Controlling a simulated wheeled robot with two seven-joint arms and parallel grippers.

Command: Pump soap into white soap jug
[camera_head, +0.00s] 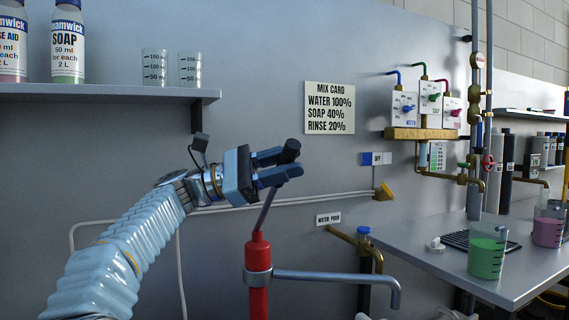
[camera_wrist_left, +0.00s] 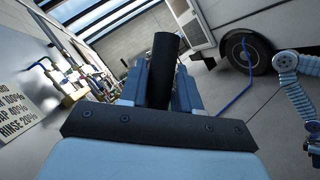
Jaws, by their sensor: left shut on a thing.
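My left gripper (camera_head: 284,162) is shut on the black grip of the pump's lever, high above the pump. The black grip also stands up between the fingers in the left wrist view (camera_wrist_left: 163,72). The grey lever (camera_head: 265,212) slopes down to the red hand pump (camera_head: 258,282). A grey spout (camera_head: 335,277) runs right from the pump's collar and bends down at its end. No white soap jug shows in either view, and what is under the spout is out of frame.
A bench (camera_head: 430,262) at right holds a beaker of green liquid (camera_head: 487,258), a beaker of pink liquid (camera_head: 547,232) and a black grid. A mix card (camera_head: 329,108) hangs on the wall. Bottles and clear beakers stand on the left shelf (camera_head: 110,92). Brass pipes stand behind the spout.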

